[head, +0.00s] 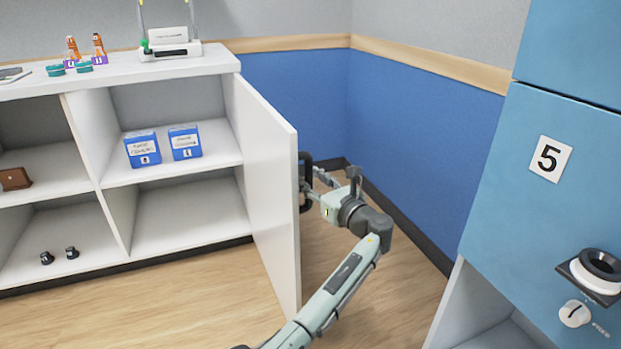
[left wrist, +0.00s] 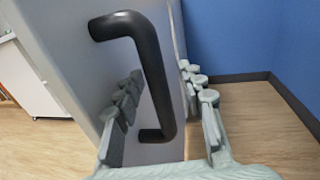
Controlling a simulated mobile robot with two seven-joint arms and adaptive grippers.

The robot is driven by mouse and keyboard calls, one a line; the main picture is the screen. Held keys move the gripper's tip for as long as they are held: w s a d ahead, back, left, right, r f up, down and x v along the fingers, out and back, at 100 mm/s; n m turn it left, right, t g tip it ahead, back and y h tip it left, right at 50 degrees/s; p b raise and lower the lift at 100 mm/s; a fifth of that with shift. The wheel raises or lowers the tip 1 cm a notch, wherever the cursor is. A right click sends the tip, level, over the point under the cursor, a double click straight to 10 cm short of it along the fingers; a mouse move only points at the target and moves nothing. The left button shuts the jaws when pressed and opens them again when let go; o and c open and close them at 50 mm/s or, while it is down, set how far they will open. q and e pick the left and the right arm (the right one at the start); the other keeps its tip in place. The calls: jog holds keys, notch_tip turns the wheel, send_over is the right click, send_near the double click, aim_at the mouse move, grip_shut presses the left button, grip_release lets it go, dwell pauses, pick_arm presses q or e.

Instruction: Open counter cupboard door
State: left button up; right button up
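The white cupboard door (head: 268,190) at the right end of the counter cupboard (head: 215,62) stands swung wide open, and the shelves behind it show. Its black handle (left wrist: 151,75) is on the door's outer face, seen in the left wrist view; in the head view only a dark part of it shows past the door edge. My left gripper (head: 318,183) is on the outer side of the door, at the handle. In the left wrist view its fingers are apart, one on each side of the handle, with gaps visible. My right gripper is not in view.
Blue boxes (head: 142,149) stand on the upper shelf and small dark knobs (head: 47,257) lie on the lower one. A blue wall (head: 405,130) is behind my arm. A blue cabinet (head: 550,210) marked 5 stands at right. The wooden floor (head: 140,310) in front is clear.

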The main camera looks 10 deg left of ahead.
pick_arm(q)
jog(key=v, duration=1.2)
